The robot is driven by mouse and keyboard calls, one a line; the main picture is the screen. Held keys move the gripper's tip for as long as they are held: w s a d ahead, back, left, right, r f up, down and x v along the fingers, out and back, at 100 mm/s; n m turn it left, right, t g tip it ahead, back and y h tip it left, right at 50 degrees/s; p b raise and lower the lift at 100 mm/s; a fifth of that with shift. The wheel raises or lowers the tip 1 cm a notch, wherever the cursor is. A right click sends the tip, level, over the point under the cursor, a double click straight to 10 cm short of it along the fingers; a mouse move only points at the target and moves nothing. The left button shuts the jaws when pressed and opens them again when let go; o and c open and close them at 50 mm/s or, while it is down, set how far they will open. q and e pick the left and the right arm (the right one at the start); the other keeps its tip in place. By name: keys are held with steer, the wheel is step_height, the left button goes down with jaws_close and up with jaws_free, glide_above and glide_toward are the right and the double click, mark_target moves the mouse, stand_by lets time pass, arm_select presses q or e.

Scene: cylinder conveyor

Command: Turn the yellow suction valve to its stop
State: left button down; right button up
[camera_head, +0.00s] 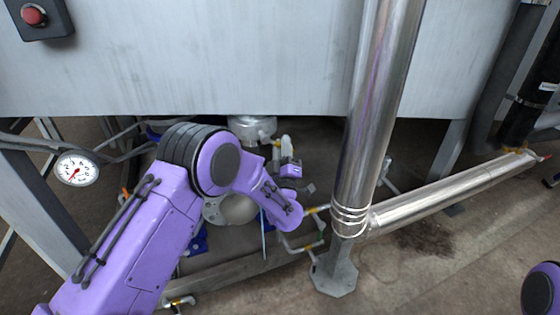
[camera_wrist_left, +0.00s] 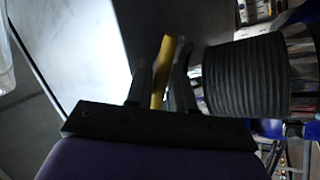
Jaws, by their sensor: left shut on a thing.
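The yellow valve handle (camera_wrist_left: 161,70) shows in the left wrist view as a narrow yellow bar, tilted slightly to the right. My left gripper (camera_wrist_left: 159,84) has its two dark fingers on either side of the bar and is shut on it. In the head view my left arm reaches in under the grey tank, and its wrist is small and partly hidden beside the pipes. The valve body and its stop cannot be made out. My right gripper is out of view; only a purple part of my right arm shows at the lower right.
A thick shiny vertical pipe (camera_head: 375,110) stands just right of my left arm. A silver pipe (camera_head: 455,193) runs along the floor to the right. A grey tank (camera_head: 200,60) hangs overhead. A round gauge (camera_head: 76,168) is at left. A black ribbed cylinder (camera_wrist_left: 243,77) is close beside the fingers.

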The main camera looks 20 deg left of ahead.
arm_select(q)
steer(key=n+y+b, duration=0.1)
steer(key=n, duration=0.1)
steer(key=r+n+y+b, duration=0.1)
steer(key=n, duration=0.1)
steer(key=n+g+y+b, duration=0.1)
steer(key=n+y, duration=0.1)
steer(key=shift+w+d+r, duration=0.15)
steer(key=shift+w+d, duration=0.15)
steer(key=shift+d, duration=0.05)
steer(key=n+y, duration=0.1)
steer(key=r+n+g+b, duration=0.1)
steer(key=shift+w+d+n+y, duration=0.1)
steer(key=shift+n+y, duration=0.2)
steer(key=shift+y, duration=0.1)
steer(key=shift+r+n+g+y+b, duration=0.35)
steer(key=shift+n+g+y, duration=0.25)
steer(key=shift+n, duration=0.4)
steer(key=shift+r+n+g+y+b, duration=0.35)
steer(key=shift+n+g+y, duration=0.2)
steer(key=shift+n, duration=0.45)
steer(key=c, duration=1.1)
jaws_free()
steer(key=p+v, duration=0.1)
steer(key=v, duration=0.9)
steer(key=shift+d+f, duration=0.2)
